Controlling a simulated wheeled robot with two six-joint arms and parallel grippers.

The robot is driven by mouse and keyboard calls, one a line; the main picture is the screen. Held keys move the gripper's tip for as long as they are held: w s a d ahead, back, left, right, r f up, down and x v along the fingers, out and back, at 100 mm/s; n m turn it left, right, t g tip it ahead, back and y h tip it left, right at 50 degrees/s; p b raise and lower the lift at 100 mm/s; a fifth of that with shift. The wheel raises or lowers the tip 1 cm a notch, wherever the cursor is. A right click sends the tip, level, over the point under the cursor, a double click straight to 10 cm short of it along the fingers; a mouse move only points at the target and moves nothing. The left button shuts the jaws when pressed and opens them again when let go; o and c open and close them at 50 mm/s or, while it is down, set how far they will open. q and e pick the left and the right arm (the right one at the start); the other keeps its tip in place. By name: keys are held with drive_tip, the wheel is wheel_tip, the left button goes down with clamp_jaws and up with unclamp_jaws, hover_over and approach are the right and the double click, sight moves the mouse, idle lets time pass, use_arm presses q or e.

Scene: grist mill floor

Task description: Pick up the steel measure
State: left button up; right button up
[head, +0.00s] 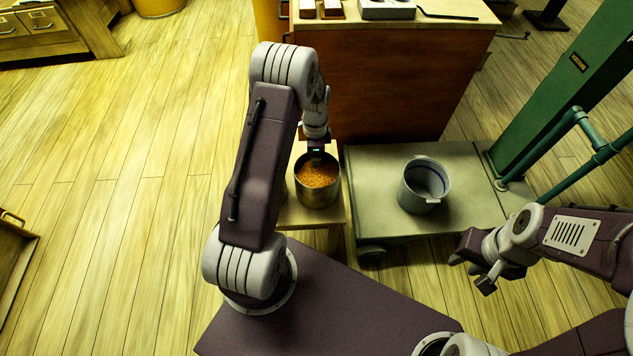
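A round steel measure (317,195) full of orange grain stands on a small wooden stand, left of the green platform. My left gripper (316,155) is pointed down at the far side of its rim. The fingers are small and partly hidden there, so I cannot tell whether they grip the rim. My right gripper (470,272) is open and empty at the lower right, with its fingers spread, in front of the platform and apart from the measure.
A pale vessel with a blue rim (424,185) stands on the green platform (372,165) of a scale with a green column (560,85). A wooden cabinet (385,85) rises behind, with small items on top. The small stand (292,215) is narrow. Open floor lies left.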

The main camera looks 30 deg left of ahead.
use_arm(q)
drive_tip(key=shift+f, duration=0.25)
drive_tip(key=shift+c, duration=0.6)
clamp_jaws()
drive_tip(key=shift+r+p, duration=1.4)
drive_tip(key=shift+r, duration=0.65)
drive_tip(key=shift+w+r, duration=0.25)
drive_tip(key=w+d+r+p, duration=0.2)
drive_tip(key=w+r+p, duration=0.2)
drive_tip(key=w, duration=0.7)
wheel_tip(320, 180, up, 2)
drive_tip(key=shift+r+p, duration=0.2)
drive_tip(key=shift+p, duration=0.15)
drive_tip(key=shift+d, duration=0.1)
